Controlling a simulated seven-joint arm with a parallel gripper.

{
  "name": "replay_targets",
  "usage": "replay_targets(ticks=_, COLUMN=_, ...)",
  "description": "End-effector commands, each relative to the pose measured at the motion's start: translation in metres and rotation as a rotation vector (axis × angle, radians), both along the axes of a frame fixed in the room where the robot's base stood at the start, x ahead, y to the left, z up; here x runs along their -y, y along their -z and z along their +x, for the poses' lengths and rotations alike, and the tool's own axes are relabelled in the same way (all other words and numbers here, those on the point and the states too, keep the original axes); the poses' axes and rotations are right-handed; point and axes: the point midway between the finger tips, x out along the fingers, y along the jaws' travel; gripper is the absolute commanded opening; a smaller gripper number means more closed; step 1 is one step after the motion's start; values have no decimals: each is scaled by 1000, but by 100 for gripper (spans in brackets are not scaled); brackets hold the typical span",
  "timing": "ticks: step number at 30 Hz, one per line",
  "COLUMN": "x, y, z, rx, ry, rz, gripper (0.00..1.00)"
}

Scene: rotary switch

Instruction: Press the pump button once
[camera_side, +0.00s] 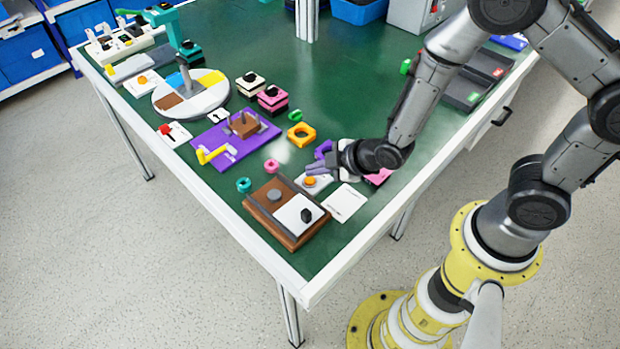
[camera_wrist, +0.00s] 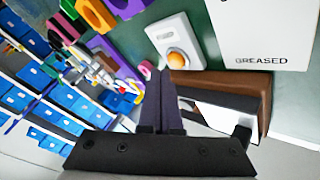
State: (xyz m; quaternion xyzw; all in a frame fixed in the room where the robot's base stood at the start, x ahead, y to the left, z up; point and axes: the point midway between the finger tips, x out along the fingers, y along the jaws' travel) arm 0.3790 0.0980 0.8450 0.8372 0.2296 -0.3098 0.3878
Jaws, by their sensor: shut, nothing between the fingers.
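An orange dome button (camera_side: 310,181) sits on a small pale plate near the front of the green table. In the wrist view the orange button (camera_wrist: 179,60) shows on its white plate (camera_wrist: 172,32). I see no label naming it as the pump button. My gripper (camera_side: 311,169) is shut and empty, close to this button and seemingly above the table. In the wrist view the fingertips of my gripper (camera_wrist: 163,73) lie just left of and below the button. I cannot tell the exact height gap, and no contact is clear.
A brown wooden box (camera_side: 288,235) with a grey disc and black knob stands in front of the button. A white card (camera_wrist: 255,28) reading GREASED lies right of it. Pink (camera_side: 271,166) and teal (camera_side: 243,185) rings stand nearby. Another orange button (camera_side: 143,79) is far left.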

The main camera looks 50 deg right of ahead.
Motion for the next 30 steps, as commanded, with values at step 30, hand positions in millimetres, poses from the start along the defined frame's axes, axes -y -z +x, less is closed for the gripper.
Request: replay_targets(ticks=30, x=0, y=12, z=0, rx=-1, ry=0, rz=0, gripper=0)
